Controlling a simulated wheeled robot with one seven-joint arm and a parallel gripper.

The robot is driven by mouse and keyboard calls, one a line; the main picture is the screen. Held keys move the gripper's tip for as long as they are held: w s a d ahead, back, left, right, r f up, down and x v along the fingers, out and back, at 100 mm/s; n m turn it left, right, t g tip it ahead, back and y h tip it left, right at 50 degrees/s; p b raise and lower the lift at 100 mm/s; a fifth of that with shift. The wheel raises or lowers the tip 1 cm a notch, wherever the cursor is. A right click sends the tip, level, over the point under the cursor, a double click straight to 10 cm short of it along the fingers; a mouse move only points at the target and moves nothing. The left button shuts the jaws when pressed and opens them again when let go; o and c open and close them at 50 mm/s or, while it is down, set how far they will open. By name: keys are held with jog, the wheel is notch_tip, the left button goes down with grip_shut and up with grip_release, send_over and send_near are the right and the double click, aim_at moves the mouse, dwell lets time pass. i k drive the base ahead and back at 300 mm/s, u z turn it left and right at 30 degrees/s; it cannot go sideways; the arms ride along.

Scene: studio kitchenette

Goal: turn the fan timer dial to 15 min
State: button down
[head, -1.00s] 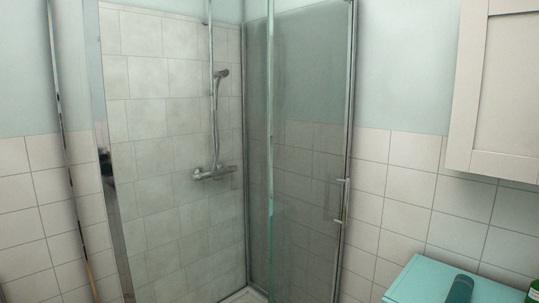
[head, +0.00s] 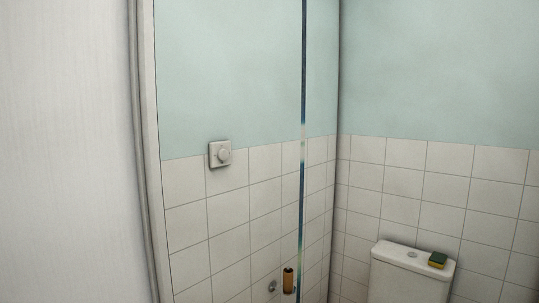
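The fan timer dial (head: 224,156) shows in the head view, left of the middle. It is a pale round knob on a square plate (head: 214,161), fixed to the wall where the blue-green paint meets the white tiles. Its markings and pointer are too small to read. My gripper is not in view.
A white door or panel edge (head: 70,150) fills the left side. A brown cylindrical thing (head: 288,281) is low on the tiled wall below the dial.

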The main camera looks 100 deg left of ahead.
aim_at(223, 154)
jog(key=u, duration=3.95)
jog(key=i, duration=1)
jog(key=z, duration=0.55)
jog(key=i, duration=1.1)
jog(key=z, duration=0.6)
